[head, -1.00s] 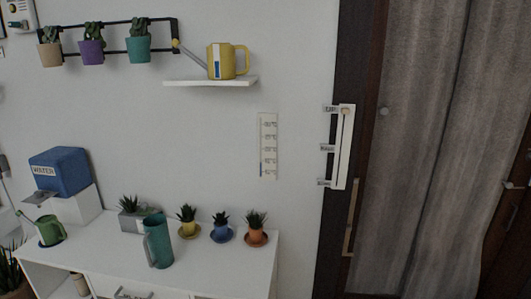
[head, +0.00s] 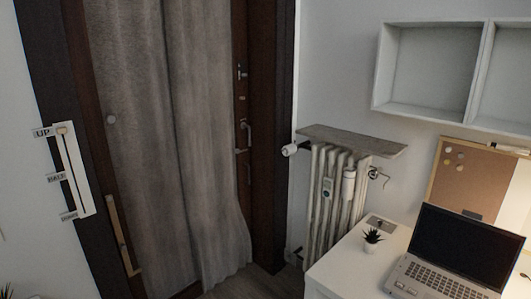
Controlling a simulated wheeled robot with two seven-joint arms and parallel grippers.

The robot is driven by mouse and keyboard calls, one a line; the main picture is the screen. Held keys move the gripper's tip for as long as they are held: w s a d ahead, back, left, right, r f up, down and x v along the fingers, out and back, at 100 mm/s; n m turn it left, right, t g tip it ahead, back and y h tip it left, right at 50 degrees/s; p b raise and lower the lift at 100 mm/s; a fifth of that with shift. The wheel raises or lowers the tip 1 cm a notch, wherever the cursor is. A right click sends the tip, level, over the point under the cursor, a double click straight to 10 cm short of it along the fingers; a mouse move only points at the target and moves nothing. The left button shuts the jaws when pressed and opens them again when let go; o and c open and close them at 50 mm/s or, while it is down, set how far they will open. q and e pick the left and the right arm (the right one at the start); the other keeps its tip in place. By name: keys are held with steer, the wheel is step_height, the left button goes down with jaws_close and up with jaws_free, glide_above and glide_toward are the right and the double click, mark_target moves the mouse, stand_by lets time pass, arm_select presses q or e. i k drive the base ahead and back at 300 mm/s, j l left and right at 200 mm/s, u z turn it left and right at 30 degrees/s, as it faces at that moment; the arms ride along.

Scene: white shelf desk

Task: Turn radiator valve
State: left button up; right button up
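A white radiator (head: 327,195) stands against the wall right of the curtained door in the head view. A white knob, which looks like the radiator valve (head: 290,150), sticks out at its upper left. A metal fitting (head: 377,174) shows at its upper right. A white cylinder (head: 349,184) and a small device with a display (head: 328,187) are on its front. Neither of my grippers is in view.
A grey-brown shelf board (head: 352,139) lies over the radiator. A white desk (head: 350,265) with a laptop (head: 459,251) and small plant (head: 372,239) stands in front at right. A curtain (head: 165,140) covers the door. Some floor shows between door and desk.

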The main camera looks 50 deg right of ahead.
mark_target(288, 150)
steer(key=i+l+z, duration=0.1)
steer(key=z, duration=1.3)
